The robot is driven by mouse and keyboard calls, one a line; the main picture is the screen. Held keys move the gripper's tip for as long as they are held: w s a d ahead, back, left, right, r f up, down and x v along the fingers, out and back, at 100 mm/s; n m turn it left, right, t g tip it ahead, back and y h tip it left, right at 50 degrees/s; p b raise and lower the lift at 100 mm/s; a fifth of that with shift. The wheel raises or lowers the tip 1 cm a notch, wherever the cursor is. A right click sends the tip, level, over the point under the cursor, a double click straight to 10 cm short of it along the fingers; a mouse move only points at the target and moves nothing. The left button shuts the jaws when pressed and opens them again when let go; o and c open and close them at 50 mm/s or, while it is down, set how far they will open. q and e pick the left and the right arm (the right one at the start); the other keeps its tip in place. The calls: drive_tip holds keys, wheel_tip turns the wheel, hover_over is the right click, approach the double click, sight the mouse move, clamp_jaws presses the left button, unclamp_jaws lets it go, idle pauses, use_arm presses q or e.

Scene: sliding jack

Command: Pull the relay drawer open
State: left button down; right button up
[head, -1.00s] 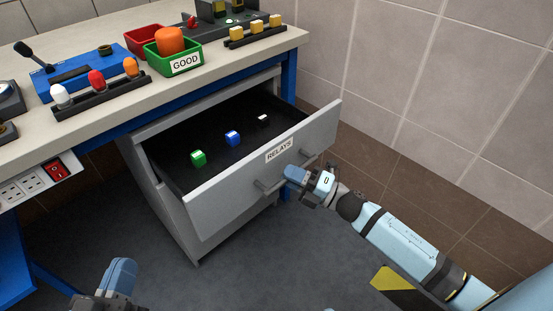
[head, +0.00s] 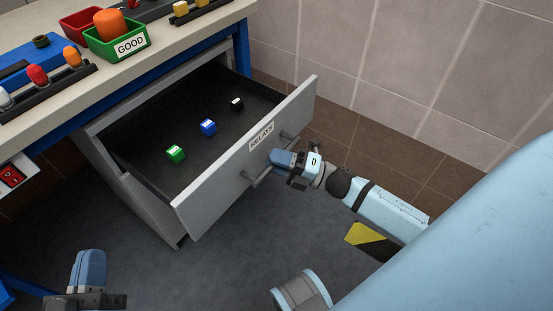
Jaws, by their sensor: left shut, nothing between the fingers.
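The relay drawer (head: 245,150) is a grey drawer under the bench, labelled RELAYS, and it stands well open. The drawer handle (head: 259,177) is a grey bar on the front. My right gripper (head: 281,158) is shut on the handle's middle, and its fingers hide part of the bar. My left gripper (head: 89,268) is shut and empty at the lower left, apart from the drawer.
The bench top (head: 190,40) carries a green bin (head: 115,45) labelled GOOD with an orange object, a red bin (head: 80,27) and a rack of coloured knobs (head: 38,76). A tiled wall (head: 400,70) stands at the right. The floor left of the drawer front is clear.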

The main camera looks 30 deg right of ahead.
drive_tip(key=shift+o, duration=0.9)
use_arm(q)
drive_tip(key=shift+w+a+f+g+y+p, duration=0.15)
drive_tip(key=shift+a+f+y+p, duration=0.15)
drive_tip(key=shift+p, duration=0.25)
drive_tip(key=shift+s+a+f+g+y+p, duration=0.1)
drive_tip(key=shift+f+g+y+p, duration=0.1)
drive_tip(key=shift+f+p, duration=0.25)
use_arm(e)
drive_tip(key=v, duration=1.3)
drive_tip(key=shift+s+d, duration=0.3)
use_arm(q)
drive_tip(key=shift+r, duration=0.35)
